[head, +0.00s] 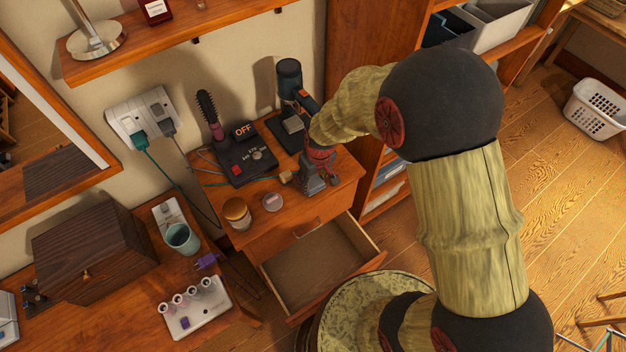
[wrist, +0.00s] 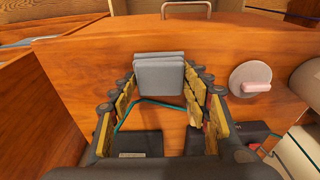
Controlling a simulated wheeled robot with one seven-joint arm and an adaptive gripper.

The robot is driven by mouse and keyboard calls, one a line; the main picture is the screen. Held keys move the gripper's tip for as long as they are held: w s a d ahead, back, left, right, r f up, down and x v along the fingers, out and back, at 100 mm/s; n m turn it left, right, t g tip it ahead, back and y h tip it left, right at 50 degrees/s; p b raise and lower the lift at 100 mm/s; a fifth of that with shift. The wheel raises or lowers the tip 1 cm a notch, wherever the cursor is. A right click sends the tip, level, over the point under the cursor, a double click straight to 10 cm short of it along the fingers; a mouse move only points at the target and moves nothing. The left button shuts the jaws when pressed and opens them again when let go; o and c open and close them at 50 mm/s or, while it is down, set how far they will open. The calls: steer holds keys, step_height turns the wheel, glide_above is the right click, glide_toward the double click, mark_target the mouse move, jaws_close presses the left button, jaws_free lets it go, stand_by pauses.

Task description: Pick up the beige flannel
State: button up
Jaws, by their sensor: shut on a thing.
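A folded cloth, the flannel (wrist: 160,76), sits between my fingertips in the wrist view. It looks grey rather than beige here, with its folded layers at the top edge. My gripper (wrist: 162,82) is shut on it, one finger at each side. In the head view my gripper (head: 315,172) is low over the wooden cabinet top (head: 332,187), and the grey flannel (head: 312,187) shows just below it. I cannot tell whether the cloth still touches the wood.
A round tin (head: 272,201) and a lidded jar (head: 237,213) stand to the left. A black control box (head: 245,160), a hairbrush (head: 210,112) and a hair dryer (head: 290,82) are behind. A drawer (head: 320,265) hangs open in front. A cable crosses the top.

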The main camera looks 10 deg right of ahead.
steer(key=shift+f, duration=0.2)
steer(key=o, duration=0.4)
steer(key=shift+f, duration=0.1)
steer(key=shift+c, duration=0.2)
steer(key=o, duration=0.4)
steer(key=shift+o, duration=0.4)
steer(key=shift+r, duration=0.6)
step_height(320, 180, up, 11)
steer(key=s+p, duration=0.2)
step_height(320, 180, up, 14)
steer(key=m+t, duration=0.2)
glide_above(317, 186)
steer(key=s+d, duration=0.4)
steer(key=s, duration=0.2)
steer(key=s+d+r+m+t, duration=0.2)
steer(key=s+d+r, duration=0.2)
steer(key=s+r, duration=0.4)
steer(key=s, duration=0.4)
steer(key=shift+r+m+h, duration=0.25)
steer(key=shift+m+h, duration=0.05)
